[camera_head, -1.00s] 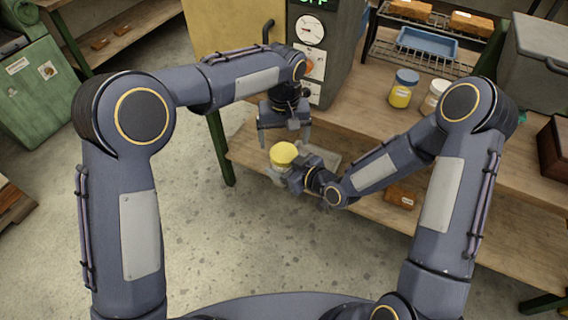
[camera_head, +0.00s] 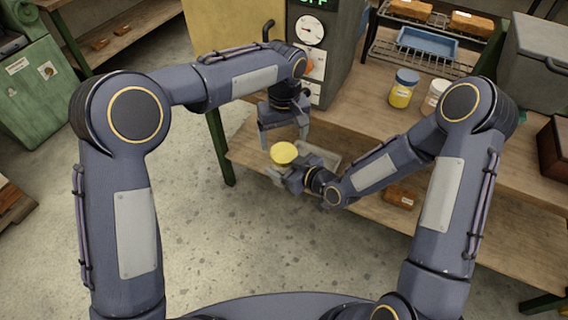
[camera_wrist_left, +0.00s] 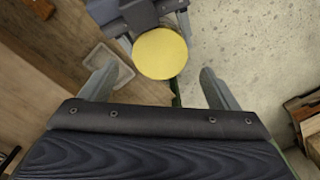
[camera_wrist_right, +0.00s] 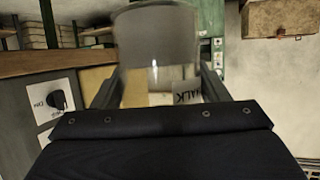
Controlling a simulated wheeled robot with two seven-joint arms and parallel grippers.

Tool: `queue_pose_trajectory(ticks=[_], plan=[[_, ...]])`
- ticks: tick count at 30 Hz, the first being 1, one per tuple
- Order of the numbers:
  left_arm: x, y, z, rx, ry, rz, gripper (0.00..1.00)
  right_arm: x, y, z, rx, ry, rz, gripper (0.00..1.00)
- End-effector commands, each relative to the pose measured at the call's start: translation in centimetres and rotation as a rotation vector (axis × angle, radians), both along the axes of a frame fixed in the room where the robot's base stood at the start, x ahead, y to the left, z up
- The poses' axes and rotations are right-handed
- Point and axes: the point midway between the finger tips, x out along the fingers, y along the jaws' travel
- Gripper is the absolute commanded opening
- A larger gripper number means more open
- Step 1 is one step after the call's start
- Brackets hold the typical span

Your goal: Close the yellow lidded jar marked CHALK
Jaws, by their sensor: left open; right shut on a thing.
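The jar shows its round yellow lid (camera_head: 284,153) from above in the head view; the lid also fills the upper middle of the left wrist view (camera_wrist_left: 160,53). My right gripper (camera_head: 287,176) is shut on the jar and holds it upright in front of the bench. The right wrist view shows the clear jar body (camera_wrist_right: 160,85), part of its CHALK label and a blurred grey band at the top. My left gripper (camera_head: 284,140) is open and empty just above and behind the lid, fingers apart from it. Whether the lid sits fully down cannot be told.
A blue-lidded yellow jar (camera_head: 403,88) and a white-lidded jar (camera_head: 435,97) stand on the bench (camera_head: 372,100). A grey machine with dials (camera_head: 325,50) stands behind my left gripper. A clear tray (camera_head: 322,155) lies on the lower shelf (camera_head: 365,200).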

Motion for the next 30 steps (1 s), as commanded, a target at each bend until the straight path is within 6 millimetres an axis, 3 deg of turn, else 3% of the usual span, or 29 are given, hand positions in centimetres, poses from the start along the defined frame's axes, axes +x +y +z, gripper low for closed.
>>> queue_pose_trajectory(ticks=[3, 9, 21, 30], plan=[[0.0, 0.1, -2.1, 0.0, 0.003, 0.002, 0.83, 0.0, 0.0, 0.1, 0.001, -0.002, 0.0, 0.04], [0.0, 0.0, -4.3, 0.0, 0.001, 0.0, 0.83, 0.0, 0.0, 0.1, 0.001, -0.002, 0.0, 0.04], [0.0, 0.0, -5.1, 0.0, 0.001, 0.0, 0.83, 0.0, 0.0, 0.1, 0.001, -0.002, 0.0, 0.04], [0.0, 0.0, -5.0, -0.001, 0.0, 0.0, 0.45, 0.0, 0.0, 0.1, 0.001, -0.002, 0.0, 0.04]])
